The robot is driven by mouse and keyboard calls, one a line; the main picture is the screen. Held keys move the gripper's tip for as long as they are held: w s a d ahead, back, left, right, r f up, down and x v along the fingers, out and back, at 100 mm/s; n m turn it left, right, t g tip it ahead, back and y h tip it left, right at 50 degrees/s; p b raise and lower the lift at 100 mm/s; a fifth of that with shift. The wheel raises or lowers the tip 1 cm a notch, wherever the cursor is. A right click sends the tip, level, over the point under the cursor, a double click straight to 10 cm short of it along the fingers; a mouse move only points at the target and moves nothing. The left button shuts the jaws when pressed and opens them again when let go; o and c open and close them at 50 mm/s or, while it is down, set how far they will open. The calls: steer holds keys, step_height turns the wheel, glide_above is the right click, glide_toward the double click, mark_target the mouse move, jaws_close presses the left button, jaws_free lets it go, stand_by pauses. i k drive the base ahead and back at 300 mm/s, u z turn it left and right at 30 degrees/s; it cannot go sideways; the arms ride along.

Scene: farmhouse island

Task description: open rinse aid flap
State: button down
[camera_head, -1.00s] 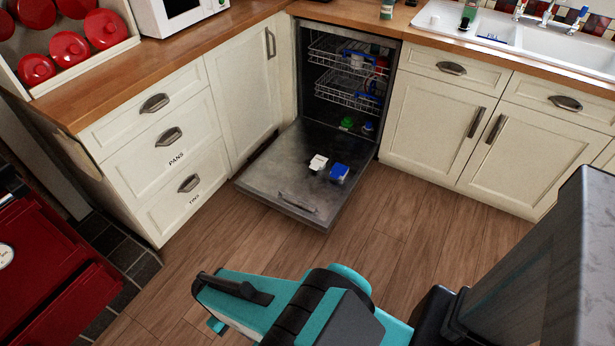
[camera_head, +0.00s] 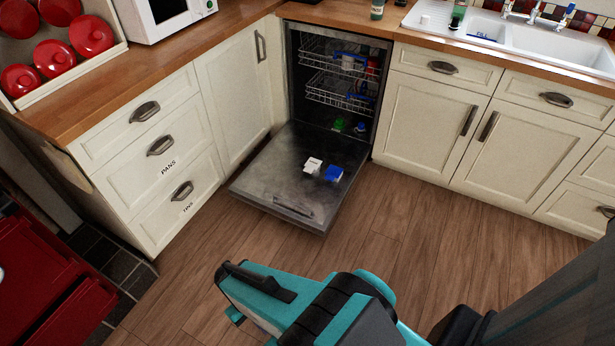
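The dishwasher (camera_head: 335,100) stands in the corner with its door (camera_head: 275,180) folded down. A small white piece (camera_head: 313,165) and a small blue piece (camera_head: 333,173) sit side by side on the door's inner face. They look like dispenser parts. Which is the rinse aid flap, and whether it is open or shut, is too small to tell. My teal and black arm end, with my gripper (camera_head: 256,280), is in the foreground below the door in the picture, apart from it. Its fingers cannot be made out clearly.
Wire racks (camera_head: 340,88) sit inside the dishwasher, with a green item (camera_head: 340,124) low inside. White cabinets flank it on both sides. A red drawer unit (camera_head: 45,285) stands at the lower left. The wooden floor (camera_head: 390,240) before the door is clear.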

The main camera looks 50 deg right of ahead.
mark_target(313, 164)
steer(key=u, duration=0.05)
steer(key=i, duration=1)
steer(key=u, duration=0.3)
